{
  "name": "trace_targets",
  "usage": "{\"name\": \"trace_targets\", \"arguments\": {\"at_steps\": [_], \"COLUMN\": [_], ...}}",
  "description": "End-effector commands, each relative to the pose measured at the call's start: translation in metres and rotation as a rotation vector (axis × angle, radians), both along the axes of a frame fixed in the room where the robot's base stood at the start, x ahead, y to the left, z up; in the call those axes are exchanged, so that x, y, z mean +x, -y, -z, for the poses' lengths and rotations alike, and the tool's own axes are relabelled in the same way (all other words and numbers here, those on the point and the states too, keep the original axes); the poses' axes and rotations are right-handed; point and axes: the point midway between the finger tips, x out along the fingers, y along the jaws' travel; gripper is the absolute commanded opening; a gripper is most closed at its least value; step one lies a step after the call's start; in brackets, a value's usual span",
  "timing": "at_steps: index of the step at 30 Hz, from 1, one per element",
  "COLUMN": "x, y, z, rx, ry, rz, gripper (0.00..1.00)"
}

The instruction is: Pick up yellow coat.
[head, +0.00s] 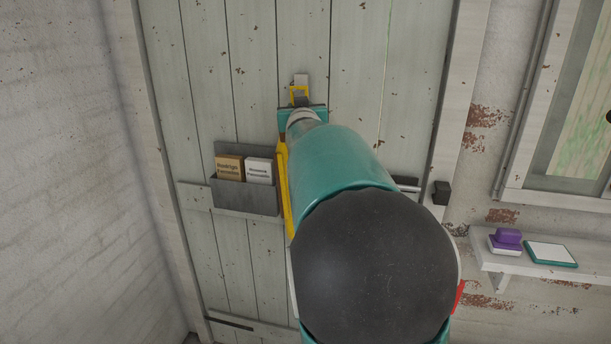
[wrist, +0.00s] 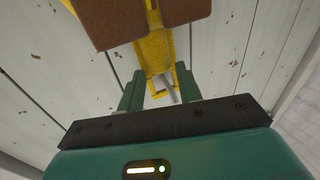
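The yellow coat (head: 286,195) hangs against the plank door in the head view, mostly hidden behind my arm. Its yellow loop (head: 293,95) shows at a small metal hook plate (head: 301,79). In the wrist view a yellow part of the coat (wrist: 155,48) runs down to the loop, with brown panels at the top of the picture. My gripper (wrist: 160,82) has its two green fingers apart, one on each side of the yellow part. I see no clear sign of them pressing on it. In the head view the fingertips are hidden behind the gripper body.
A grey wall pocket (head: 245,197) with two cards or booklets is on the door, just left of the coat. A shelf (head: 515,262) at right holds a purple-and-white block (head: 507,240) and a green-edged white pad (head: 550,253). A window frame (head: 540,197) is above it.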

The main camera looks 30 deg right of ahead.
Motion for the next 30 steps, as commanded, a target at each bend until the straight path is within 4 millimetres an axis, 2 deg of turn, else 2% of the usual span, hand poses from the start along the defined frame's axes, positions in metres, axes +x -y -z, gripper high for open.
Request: {"name": "trace_targets", "arguments": {"at_steps": [3, 9, 17, 22, 30], "x": [0.013, 0.029, 0.03, 0.03, 0.03], "y": [0.011, 0.018, 0.019, 0.019, 0.019], "z": [0.001, 0.0, 0.0, 0.0, -0.002], "rx": [-0.003, -0.001, 0.0, 0.0, -0.002], "ry": [-0.004, 0.0, 0.0, 0.0, 0.003], "rz": [0.004, 0.001, 0.0, 0.0, 0.0], "gripper": [0.35, 0.35, 0.35, 0.02, 0.0]}}
